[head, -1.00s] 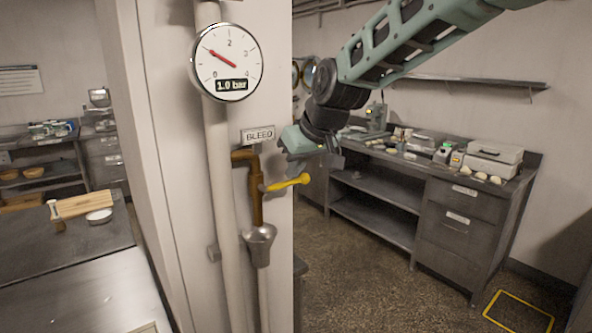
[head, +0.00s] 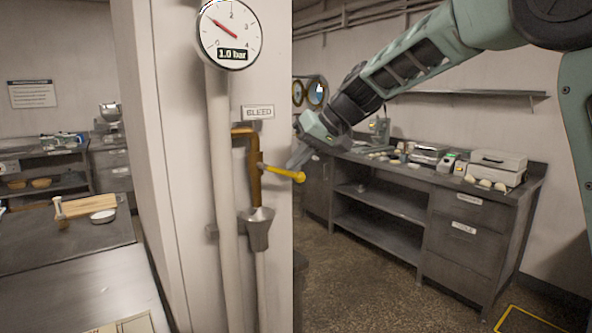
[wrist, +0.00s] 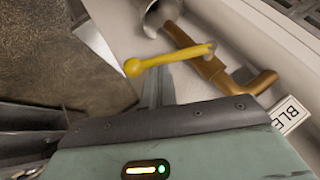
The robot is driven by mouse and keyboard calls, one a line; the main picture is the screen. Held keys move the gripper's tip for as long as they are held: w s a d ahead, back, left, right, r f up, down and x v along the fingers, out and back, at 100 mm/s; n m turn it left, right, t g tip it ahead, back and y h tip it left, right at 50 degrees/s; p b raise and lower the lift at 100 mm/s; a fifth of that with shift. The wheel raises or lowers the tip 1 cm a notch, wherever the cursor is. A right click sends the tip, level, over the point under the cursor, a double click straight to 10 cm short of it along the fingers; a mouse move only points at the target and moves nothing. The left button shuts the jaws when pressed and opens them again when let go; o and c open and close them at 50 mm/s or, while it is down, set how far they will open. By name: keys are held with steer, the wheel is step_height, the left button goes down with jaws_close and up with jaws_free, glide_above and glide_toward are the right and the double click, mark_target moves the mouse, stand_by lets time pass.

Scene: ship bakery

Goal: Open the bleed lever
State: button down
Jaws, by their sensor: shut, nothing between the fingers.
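The yellow bleed lever (head: 281,172) sticks out to the right from a copper pipe (head: 255,180), under a BLEED label (head: 258,112). In the wrist view the lever (wrist: 170,58) crosses in front of my gripper (wrist: 158,88), with its ball end to the left. My gripper (head: 292,165) is shut and empty, with its fingertips close beside the lever near its ball end. I cannot tell if they touch. A gauge (head: 230,34) above reads 1.0 bar. A metal funnel (head: 257,228) sits below the pipe outlet.
A white vertical pipe (head: 222,170) runs just left of the copper pipe, along the wall's edge. A grey counter (head: 440,180) with boxes and small items stands behind at right. The floor (head: 380,270) in front of it is open.

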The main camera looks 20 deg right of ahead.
mark_target(295, 175)
step_height(295, 175, down, 3)
steer(key=m+y+b, duration=0.1)
steer(key=y+b, duration=0.1)
steer(key=b, duration=0.2)
steer(key=shift+d+b, duration=0.1)
steer(key=shift+b, duration=0.2)
steer(key=a+f+m+y+b, duration=0.1)
steer(key=y+b, duration=0.1)
steer(key=b, duration=0.2)
steer(key=a+f+y+b, duration=0.1)
steer(key=y+b, duration=0.1)
steer(key=b, duration=0.2)
steer(key=a+f+m+y+b, duration=0.1)
steer(key=y+b, duration=0.1)
steer(key=b, duration=0.2)
steer(key=shift+s+f+m+g, duration=0.3)
steer(key=shift+s+f, duration=0.1)
